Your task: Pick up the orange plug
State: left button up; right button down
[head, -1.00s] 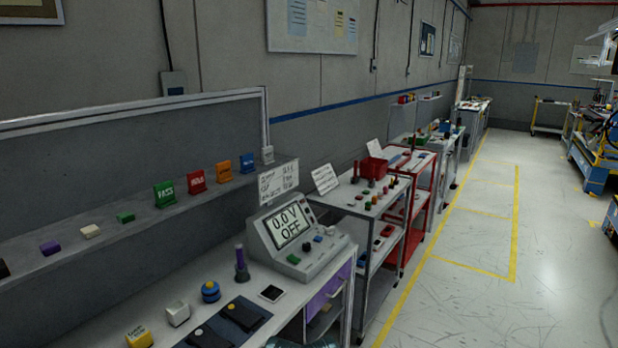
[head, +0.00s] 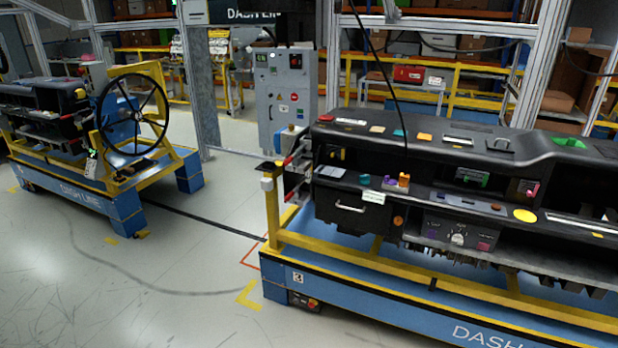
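A small upright orange piece (head: 404,179), possibly the orange plug, stands on the ledge of the black dashboard module (head: 330,150) at right, next to purple pieces. A flat orange square (head: 424,137) lies on the module's top, and a round orange-brown piece (head: 398,221) is on its front face. They are too small to tell for certain which one is the plug. Neither of my grippers shows in the head view.
The module rests on a blue and yellow carriage (head: 370,295). Another carriage (head: 85,195) with a steering wheel (head: 132,112) stands at left. A grey control cabinet (head: 287,98) stands behind. The floor between the carriages and in front is mostly clear.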

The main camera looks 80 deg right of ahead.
aim_at(404, 179)
jog(key=z, duration=3.5)
jog(key=i+j, duration=0.4)
jog(key=i, duration=0.25)
jog(key=i+j+z, duration=0.15)
jog(key=i+j, duration=0.25)
jog(key=i, duration=0.2)
jog(key=i+j, duration=0.45)
jog(key=i, duration=0.2)
jog(key=l+z, duration=0.05)
